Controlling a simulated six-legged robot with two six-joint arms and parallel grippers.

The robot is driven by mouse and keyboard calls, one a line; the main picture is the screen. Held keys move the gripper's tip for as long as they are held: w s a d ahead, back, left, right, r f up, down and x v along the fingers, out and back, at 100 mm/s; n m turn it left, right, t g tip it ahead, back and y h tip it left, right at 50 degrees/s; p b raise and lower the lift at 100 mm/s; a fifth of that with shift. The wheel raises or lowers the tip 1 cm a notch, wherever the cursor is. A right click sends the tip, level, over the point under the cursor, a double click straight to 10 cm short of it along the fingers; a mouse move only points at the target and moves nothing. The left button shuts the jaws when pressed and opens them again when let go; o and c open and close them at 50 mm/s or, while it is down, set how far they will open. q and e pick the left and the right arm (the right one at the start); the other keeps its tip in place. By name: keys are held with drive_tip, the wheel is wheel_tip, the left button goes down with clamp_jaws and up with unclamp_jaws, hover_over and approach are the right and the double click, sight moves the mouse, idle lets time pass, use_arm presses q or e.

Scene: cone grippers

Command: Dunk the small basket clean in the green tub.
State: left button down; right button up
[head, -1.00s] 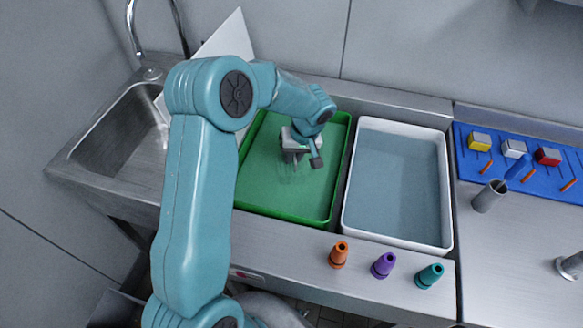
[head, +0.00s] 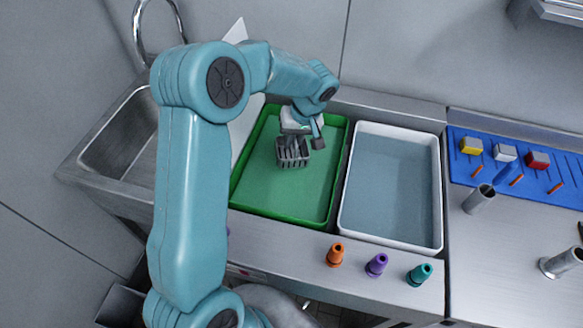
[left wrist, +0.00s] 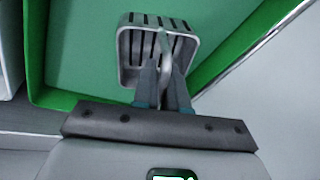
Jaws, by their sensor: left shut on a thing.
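The small basket (head: 292,152) is grey and slotted. My left gripper (head: 304,131) is shut on it and holds it over the green tub (head: 252,196). In the left wrist view the basket (left wrist: 134,52) hangs at the fingertips of the left gripper (left wrist: 166,88), which close on its upright loop or handle. The basket's slotted sides show clearly above the green surface in the tub. My right gripper is not in view.
A white tub (head: 437,200) with grey-blue liquid stands right of the green one. Orange, purple and teal cones (head: 377,265) stand along the front edge. A steel sink (head: 118,140) is at left, a blue mat (head: 517,178) at right.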

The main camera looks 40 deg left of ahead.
use_arm(q)
drive_tip(key=shift+r+p, duration=1.5)
drive_tip(key=shift+r, duration=1.35)
drive_tip(key=shift+r, duration=0.15)
drive_tip(key=shift+r+p, duration=1.15)
drive_tip(key=shift+r, duration=0.8)
drive_tip(key=shift+f, duration=0.1)
